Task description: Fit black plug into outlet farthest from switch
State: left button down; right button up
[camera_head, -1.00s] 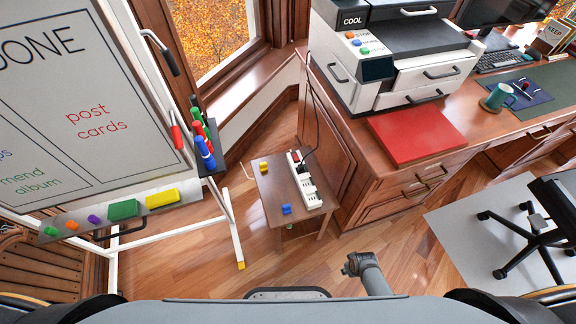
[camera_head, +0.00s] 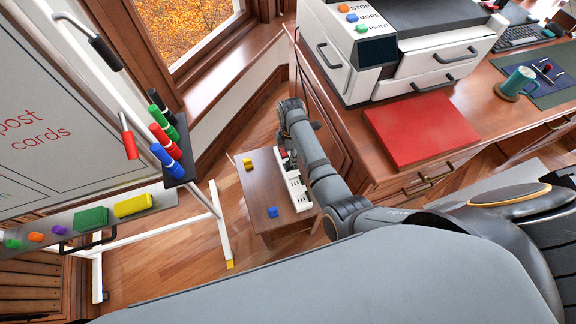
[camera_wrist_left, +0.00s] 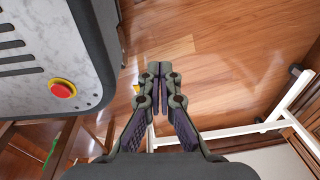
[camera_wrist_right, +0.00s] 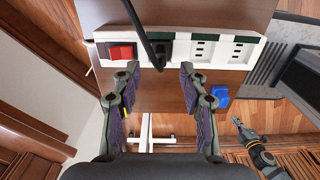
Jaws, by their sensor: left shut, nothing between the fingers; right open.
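A white power strip (camera_head: 296,192) lies on a small wooden table. In the right wrist view the strip (camera_wrist_right: 258,46) has a red switch (camera_wrist_right: 122,51) at its left end. My left gripper (camera_wrist_left: 159,72) is shut and empty, above the floor, away from the strip.
A blue block (camera_head: 272,212) and a yellow block (camera_head: 247,163) lie on the small table (camera_head: 262,185). A whiteboard stand (camera_head: 222,225) is to the left. The desk (camera_head: 345,160) with printer (camera_head: 400,55) and red folder (camera_head: 415,130) is to the right.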

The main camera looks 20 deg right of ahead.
aim_at(289, 165)
jog(key=shift+f, duration=0.4)
jog(key=f, duration=0.1)
jog(key=f+b, duration=0.1)
jog(key=f, duration=0.3)
jog(key=shift+a+f, duration=0.1)
jog(key=shift+a, duration=0.2)
jog(key=shift+s, duration=0.1)
jog(key=shift+c, duration=0.7)
pick_arm(q)
jog(key=shift+w+d+f, duration=0.2)
jog(key=shift+w+f, duration=0.45)
jog(key=shift+w, duration=0.1)
pick_arm(e)
grip_shut()
